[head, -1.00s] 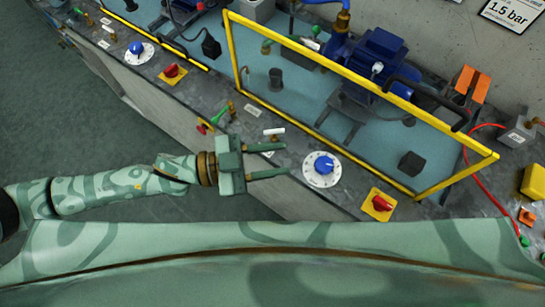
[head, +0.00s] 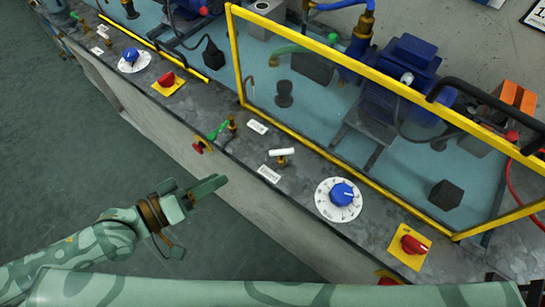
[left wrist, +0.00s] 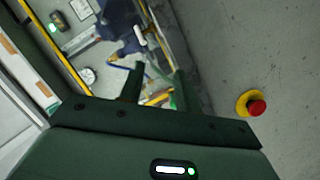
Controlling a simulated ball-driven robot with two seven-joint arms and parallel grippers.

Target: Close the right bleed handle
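The bleed handle nearest the blue dial is a white bar (head: 282,152) on a brass stem, on the grey ledge. Beside it is a small printed label (head: 268,174), too small to read. Another handle, green on brass (head: 219,130), sits farther left on the ledge. My left gripper (head: 213,187) is off the ledge's front edge, left of and below the white handle and apart from it. In the left wrist view its two fingers (left wrist: 158,75) stand apart with nothing held between them. My right gripper is out of view.
A blue dial (head: 342,194) and a red switch on a yellow plate (head: 411,245) lie right of the white handle. A yellow-framed guard (head: 330,152) stands behind. The floor at left is clear.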

